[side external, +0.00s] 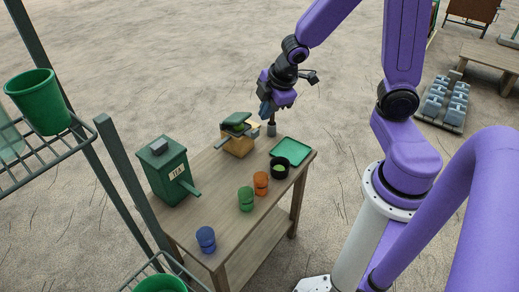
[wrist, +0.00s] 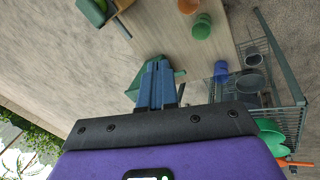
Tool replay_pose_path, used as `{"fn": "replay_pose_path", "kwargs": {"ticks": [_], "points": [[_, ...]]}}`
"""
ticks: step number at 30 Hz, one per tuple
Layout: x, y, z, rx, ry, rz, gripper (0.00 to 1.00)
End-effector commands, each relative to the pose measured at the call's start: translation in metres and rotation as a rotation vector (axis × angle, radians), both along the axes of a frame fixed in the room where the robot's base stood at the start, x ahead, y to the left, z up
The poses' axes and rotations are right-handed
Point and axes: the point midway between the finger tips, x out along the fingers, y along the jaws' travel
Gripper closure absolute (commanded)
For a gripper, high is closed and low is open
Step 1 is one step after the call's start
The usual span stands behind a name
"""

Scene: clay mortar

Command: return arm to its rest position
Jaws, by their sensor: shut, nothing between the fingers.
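My gripper (side external: 266,110) is up in the air above the back edge of the wooden table (side external: 222,214) in the side external view. Its blue fingers also show in the wrist view (wrist: 157,82), pressed together with nothing between them. A small grey upright object (side external: 271,129) shows just below the gripper; I cannot tell what it is. A black bowl (side external: 279,168) with green inside stands on the table near a green tray (side external: 292,151).
Orange (side external: 261,183), green (side external: 246,199) and blue (side external: 206,239) cups stand along the table. A wire rack (side external: 45,150) with green pots stands left.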

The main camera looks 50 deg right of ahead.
Motion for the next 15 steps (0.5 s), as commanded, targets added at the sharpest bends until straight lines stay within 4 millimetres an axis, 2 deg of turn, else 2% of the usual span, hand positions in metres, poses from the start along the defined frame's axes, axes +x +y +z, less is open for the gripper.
{"fn": "replay_pose_path", "kwargs": {"ticks": [1,6,12,15], "points": [[-0.015,0.014,0.008,0.01,0.012,-0.007,1.0],[-0.075,0.046,0.028,0.044,0.101,-0.053,1.0],[-0.151,0.064,0.046,0.066,0.242,-0.075,1.0],[-0.178,0.066,0.051,0.065,0.299,-0.075,1.0]]}}
